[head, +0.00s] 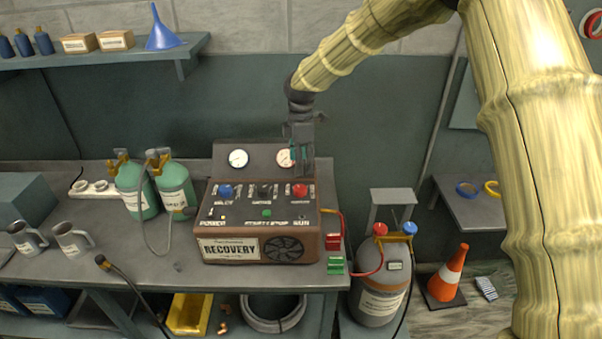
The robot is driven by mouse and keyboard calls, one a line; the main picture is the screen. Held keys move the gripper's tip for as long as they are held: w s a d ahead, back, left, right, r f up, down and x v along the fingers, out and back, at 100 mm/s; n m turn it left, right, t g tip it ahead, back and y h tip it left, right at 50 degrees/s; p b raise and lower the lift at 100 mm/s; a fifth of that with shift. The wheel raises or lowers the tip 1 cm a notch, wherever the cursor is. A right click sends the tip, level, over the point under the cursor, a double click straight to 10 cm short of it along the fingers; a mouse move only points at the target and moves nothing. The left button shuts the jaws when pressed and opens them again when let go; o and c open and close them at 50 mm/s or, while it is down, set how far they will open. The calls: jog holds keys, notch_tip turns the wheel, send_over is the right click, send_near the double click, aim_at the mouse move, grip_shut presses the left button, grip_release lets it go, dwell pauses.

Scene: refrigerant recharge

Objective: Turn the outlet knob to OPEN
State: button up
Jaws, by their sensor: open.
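The brown recovery machine (230,225) stands on the workbench. Its sloped top has a blue knob (225,190) at left, a black knob (264,190) in the middle and a red knob (299,190) at right. The labels by the knobs are too small to read surely, so I cannot tell by print which is the outlet knob. My gripper (302,171) points down just above and behind the red knob. It is open and holds nothing that I can see.
A left gauge (238,158) stands on the back panel. Green cylinders (174,187) with a hose stand left of the machine. A grey tank (380,290) with red and blue valves stands at right, hose-linked to the machine. An orange cone (447,273) is beyond it.

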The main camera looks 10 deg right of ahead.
jog(key=shift+r, duration=1.25)
